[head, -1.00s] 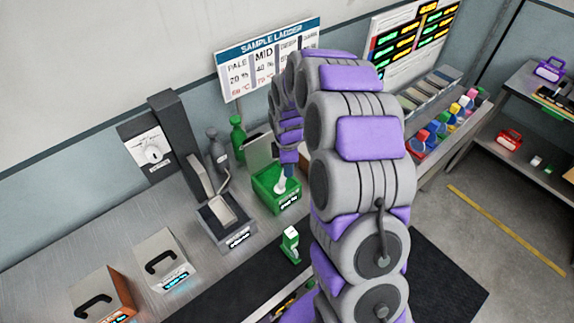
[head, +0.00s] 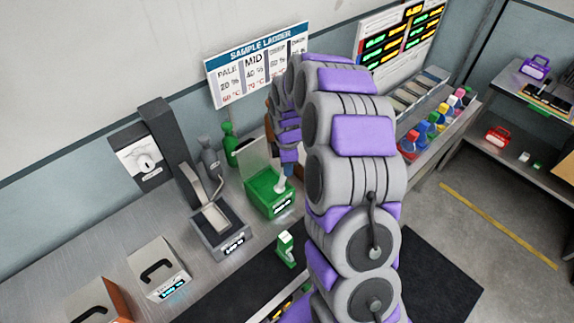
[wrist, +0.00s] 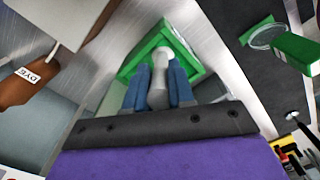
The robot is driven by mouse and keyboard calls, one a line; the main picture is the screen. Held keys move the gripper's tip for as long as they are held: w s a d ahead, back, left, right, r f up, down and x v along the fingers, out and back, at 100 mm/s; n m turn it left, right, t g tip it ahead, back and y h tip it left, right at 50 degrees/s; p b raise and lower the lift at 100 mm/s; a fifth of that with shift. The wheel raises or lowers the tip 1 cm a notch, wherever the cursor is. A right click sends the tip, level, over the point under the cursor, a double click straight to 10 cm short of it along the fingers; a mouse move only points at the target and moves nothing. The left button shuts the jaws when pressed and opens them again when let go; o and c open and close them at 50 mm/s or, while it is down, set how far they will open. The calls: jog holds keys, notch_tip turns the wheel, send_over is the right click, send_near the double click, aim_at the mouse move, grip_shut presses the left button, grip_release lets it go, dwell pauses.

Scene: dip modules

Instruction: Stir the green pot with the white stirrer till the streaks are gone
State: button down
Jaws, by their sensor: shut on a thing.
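The green pot (head: 268,196) stands on the metal bench in the head view, with a pale lid panel (head: 257,158) raised at its back. In the wrist view the pot's green rim (wrist: 190,58) shows beyond my gripper. My gripper (wrist: 160,88) is shut on the white stirrer (wrist: 159,62), with its blue fingers on both sides of the handle. In the head view the stirrer (head: 281,183) reaches down into the pot. The pot's contents are mostly hidden, so I cannot tell whether streaks show.
A green-and-white item (head: 286,249) stands in front of the pot. A grey open box (head: 220,232) is left of it, and green and grey bottles (head: 229,143) stand behind. A brown bottle marked DYE (wrist: 28,78) is near my gripper in the wrist view.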

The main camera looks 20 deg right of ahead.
notch_tip(320, 180, up, 10)
jog(key=w+a+p, duration=0.1)
jog(key=a+p, duration=0.1)
jog(key=p, duration=0.1)
jog(key=shift+w+a+f+p, duration=0.25)
jog(key=shift+w+p, duration=0.1)
jog(key=shift+p, duration=0.05)
dwell(1.1)
dwell(0.4)
